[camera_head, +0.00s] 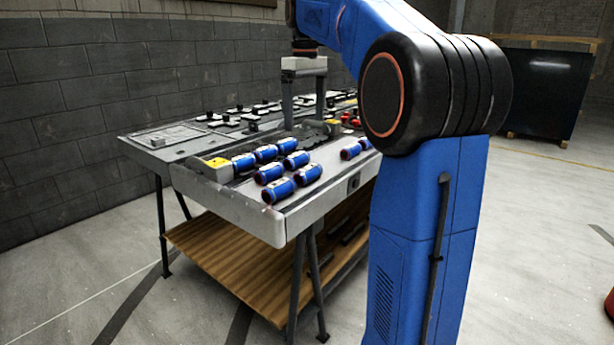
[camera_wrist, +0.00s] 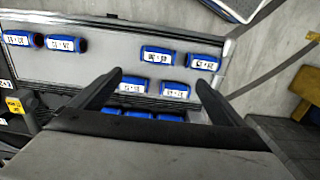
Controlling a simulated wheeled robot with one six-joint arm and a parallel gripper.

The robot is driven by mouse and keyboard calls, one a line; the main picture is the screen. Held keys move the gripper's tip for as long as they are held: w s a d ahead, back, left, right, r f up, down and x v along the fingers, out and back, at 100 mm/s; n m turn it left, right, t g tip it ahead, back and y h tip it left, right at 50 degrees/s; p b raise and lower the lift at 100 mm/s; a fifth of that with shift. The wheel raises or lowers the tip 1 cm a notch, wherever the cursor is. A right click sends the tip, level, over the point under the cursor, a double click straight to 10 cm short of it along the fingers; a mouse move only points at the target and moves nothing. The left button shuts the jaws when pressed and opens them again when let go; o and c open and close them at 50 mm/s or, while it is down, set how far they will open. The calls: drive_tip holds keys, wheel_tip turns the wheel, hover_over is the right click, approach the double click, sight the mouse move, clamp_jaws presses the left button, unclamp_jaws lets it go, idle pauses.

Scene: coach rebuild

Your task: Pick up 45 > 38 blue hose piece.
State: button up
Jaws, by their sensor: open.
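Several short blue hose pieces with white labels lie on the table's grey panel. In the head view a front group (camera_head: 278,190) lies near the panel's left end, and a pair (camera_head: 350,151) lies further right. In the wrist view the labels are too small to read surely, so I cannot tell which piece is 45 > 38. One piece (camera_wrist: 174,90) lies just beyond and between my fingertips there, with another (camera_wrist: 131,86) beside it. My gripper (camera_head: 304,115) is open and empty, pointing down above the panel; its fingers also show in the wrist view (camera_wrist: 159,79). Its body partly hides the nearest pieces.
The table (camera_head: 215,205) has a wooden lower shelf (camera_head: 225,255). Small black and white parts (camera_head: 222,122) cover its back half. A grey block wall stands behind; open floor lies in front.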

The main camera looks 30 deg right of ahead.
hover_over(308, 167)
drive_tip(key=f, duration=0.7)
drive_tip(key=a+f, duration=0.1)
drive_tip(key=f, duration=0.2)
drive_tip(key=shift+s+f, duration=0.1)
drive_tip(key=shift+f, duration=0.15)
drive_tip(key=f, duration=0.2)
drive_tip(key=d+f, duration=0.1)
drive_tip(key=f, duration=0.1)
drive_tip(key=shift+s, duration=0.1)
drive_tip(key=shift+f, duration=0.75)
drive_tip(key=c, duration=1.2)
drive_tip(key=shift+r, duration=0.15)
